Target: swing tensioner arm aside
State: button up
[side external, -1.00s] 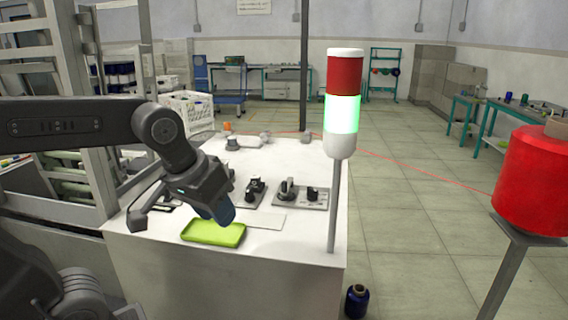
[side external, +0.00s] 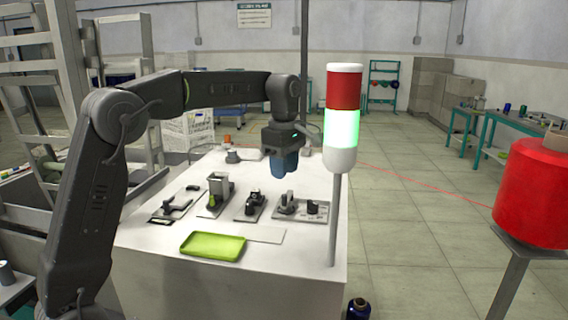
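My gripper (side external: 284,168) points down with blue fingers above the back right part of the white table (side external: 190,270). Its fingers overlap in this view, so I cannot tell whether they are open or shut. Below and in front of it stands a dark fixture with upright parts (side external: 288,205) on a grey plate. More dark fixtures sit to its left: one with a knob (side external: 252,204), a taller block (side external: 217,190) and a low one (side external: 175,206). I cannot tell which part is the tensioner arm. The gripper appears apart from the fixtures.
A green tray (side external: 213,246) lies at the table's front. A signal tower (side external: 344,120), lit green, rises at the right edge. A red thread (side external: 420,178) runs behind it to a red cone (side external: 535,195). A grey frame stands at the left.

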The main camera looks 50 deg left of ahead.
jog(key=shift+f, duration=3.4)
jog(key=c, duration=0.5)
jog(key=shift+s+a, duration=0.5)
jog(key=shift+a, duration=0.45)
jog(key=shift+s+a, duration=0.3)
jog(key=shift+a, duration=0.45)
